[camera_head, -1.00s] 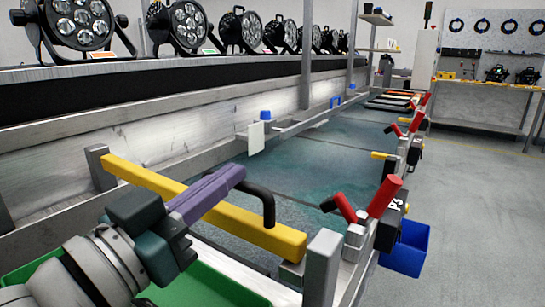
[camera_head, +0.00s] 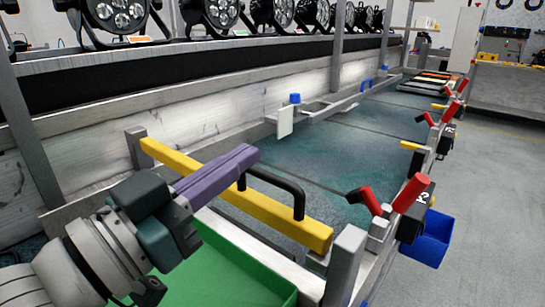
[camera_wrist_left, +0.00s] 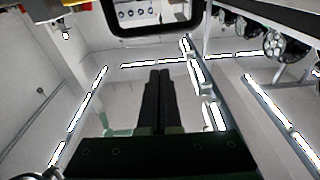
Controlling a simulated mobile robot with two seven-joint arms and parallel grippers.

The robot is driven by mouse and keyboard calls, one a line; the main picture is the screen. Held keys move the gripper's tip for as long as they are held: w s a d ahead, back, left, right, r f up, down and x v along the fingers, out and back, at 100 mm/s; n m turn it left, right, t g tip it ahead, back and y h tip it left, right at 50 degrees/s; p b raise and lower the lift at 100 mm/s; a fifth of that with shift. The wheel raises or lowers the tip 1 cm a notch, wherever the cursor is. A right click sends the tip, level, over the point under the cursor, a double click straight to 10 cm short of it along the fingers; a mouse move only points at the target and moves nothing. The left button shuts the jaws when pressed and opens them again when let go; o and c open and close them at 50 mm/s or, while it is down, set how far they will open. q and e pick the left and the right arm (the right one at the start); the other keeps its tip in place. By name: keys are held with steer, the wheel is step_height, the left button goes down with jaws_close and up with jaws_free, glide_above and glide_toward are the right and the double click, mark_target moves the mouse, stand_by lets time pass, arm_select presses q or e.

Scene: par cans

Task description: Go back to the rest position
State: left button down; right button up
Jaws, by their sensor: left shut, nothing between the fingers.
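My left gripper (camera_head: 248,155) has purple fingers, pressed together with nothing between them. In the head view it is above the yellow bar (camera_head: 285,220), beside the black handle (camera_head: 290,187) on that bar. I cannot tell whether it touches the bar. In the left wrist view the shut fingers (camera_wrist_left: 158,85) point up toward the ceiling lights, with a dark loop beyond the tips. My right gripper is in neither view.
A green tray (camera_head: 235,262) lies below my left arm. Red clamp handles (camera_head: 411,193) and a blue bin (camera_head: 428,240) are on the right rail. Par cans (camera_head: 118,15) line the shelf behind. The grey floor (camera_head: 490,200) at right is clear.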

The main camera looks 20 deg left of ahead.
arm_select(q)
steer(key=s+a+r+n+g+y+p, duration=0.1)
steer(key=s+a+r+g+y+p, duration=0.15)
steer(key=s+r+g+p, duration=0.5)
steer(key=s+a+r+n+g+y+p, duration=0.15)
steer(key=s+g+y+p, duration=0.25)
steer(key=s+g+p, duration=0.7)
step_height(320, 180, up, 36)
steer(key=s+t+p, duration=0.2)
steer(key=t+p, duration=0.1)
steer(key=p, duration=3.6)
steer(key=shift+s+d+t, duration=0.25)
steer(key=shift+t, duration=0.1)
steer(key=shift+f, duration=0.15)
steer(key=shift+w, duration=0.15)
